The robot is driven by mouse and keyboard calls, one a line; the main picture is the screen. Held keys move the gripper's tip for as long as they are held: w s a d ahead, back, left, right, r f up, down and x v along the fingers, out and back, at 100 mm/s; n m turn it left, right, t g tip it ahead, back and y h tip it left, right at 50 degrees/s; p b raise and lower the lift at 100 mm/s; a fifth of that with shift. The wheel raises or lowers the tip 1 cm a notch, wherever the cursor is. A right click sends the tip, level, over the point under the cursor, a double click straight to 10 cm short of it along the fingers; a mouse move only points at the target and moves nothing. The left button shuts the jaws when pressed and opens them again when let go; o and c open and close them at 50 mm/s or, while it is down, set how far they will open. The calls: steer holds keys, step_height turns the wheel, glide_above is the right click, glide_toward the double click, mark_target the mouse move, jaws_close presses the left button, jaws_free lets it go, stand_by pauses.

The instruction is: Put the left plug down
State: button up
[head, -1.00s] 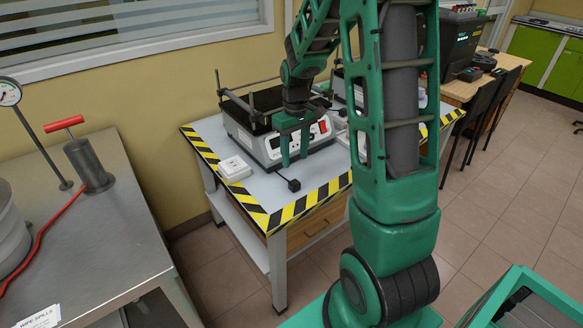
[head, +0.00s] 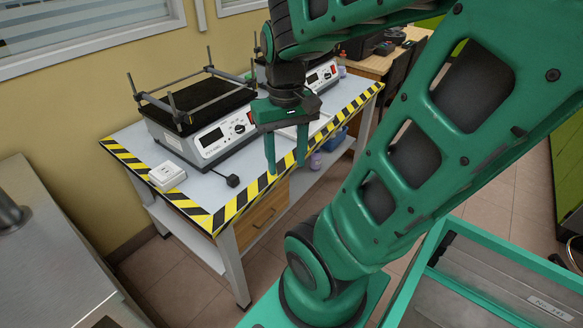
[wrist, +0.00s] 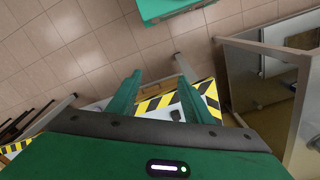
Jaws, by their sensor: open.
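The black plug (head: 232,181) lies on the grey tabletop in the head view, in front of the left shaker and right of the white socket box (head: 167,175). In the wrist view the plug (wrist: 176,115) is a small dark shape between the fingers. My gripper (head: 286,170) is open and empty. It hangs in the air right of the plug, over the table's front edge, apart from the plug.
The left shaker (head: 215,135) with its black platform stands behind the plug. A second shaker (head: 318,78) is behind my gripper. Yellow-black tape (head: 231,208) marks the table edge. A metal bench (head: 45,245) stands at the left. Floor is clear in front.

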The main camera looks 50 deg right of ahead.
steer(key=shift+m, duration=0.5)
steer(key=s, duration=0.2)
steer(key=s+a, duration=0.1)
steer(key=s, duration=0.1)
steer(key=shift+a+f, duration=0.15)
steer(key=shift+w, duration=0.1)
stand_by(0.5)
